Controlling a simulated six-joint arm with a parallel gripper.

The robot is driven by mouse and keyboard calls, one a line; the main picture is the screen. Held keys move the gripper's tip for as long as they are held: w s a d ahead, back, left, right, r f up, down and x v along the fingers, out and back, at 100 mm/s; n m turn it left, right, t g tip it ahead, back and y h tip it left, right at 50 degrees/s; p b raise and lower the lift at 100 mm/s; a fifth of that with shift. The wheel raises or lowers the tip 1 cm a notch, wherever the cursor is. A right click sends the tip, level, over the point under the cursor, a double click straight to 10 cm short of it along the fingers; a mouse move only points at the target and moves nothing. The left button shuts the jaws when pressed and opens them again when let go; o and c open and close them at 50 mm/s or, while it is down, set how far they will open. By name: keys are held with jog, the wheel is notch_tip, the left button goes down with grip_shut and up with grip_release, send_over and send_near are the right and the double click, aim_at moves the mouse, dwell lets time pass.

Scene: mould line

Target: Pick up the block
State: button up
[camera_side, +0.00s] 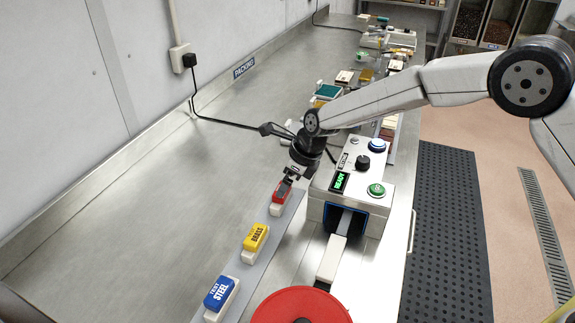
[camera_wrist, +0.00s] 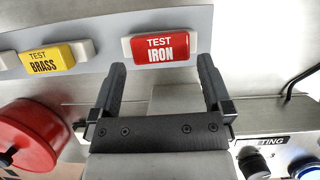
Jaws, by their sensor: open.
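A red block marked TEST IRON (camera_wrist: 160,48) sits on a pale base at the end of a row on a grey strip (camera_side: 240,267); it also shows in the side view (camera_side: 279,193). My gripper (camera_wrist: 161,68) is open and empty, its fingers reaching toward the near side of the red block. In the side view my gripper (camera_side: 287,179) is just above and behind that block. A yellow block marked TEST BRASS (camera_side: 255,237) and a blue block marked TEST STEEL (camera_side: 219,293) stand further along the strip.
A control box (camera_side: 352,180) with a READY display and a green button stands close to my gripper's right. A white bar (camera_side: 331,258) lies in front of its opening. A red disc (camera_side: 300,306) is at the front. The steel bench (camera_side: 120,220) is clear on the left.

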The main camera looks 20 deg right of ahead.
jog(key=shift+x, duration=1.65)
jog(key=shift+r, duration=0.1)
jog(key=c, duration=0.9)
jog(key=shift+w, duration=0.1)
jog(key=shift+r, duration=0.75)
jog(key=shift+s+d+r, duration=0.8)
jog(key=shift+s+r, duration=1.1)
jog(key=shift+s, duration=0.3)
jog(key=shift+s+d+r, duration=0.8)
jog(key=shift+s+r, duration=1.1)
jog(key=shift+s, duration=0.3)
jog(key=shift+s+d+r, duration=0.8)
jog(key=shift+s+r, duration=1.15)
jog(key=shift+s, duration=0.25)
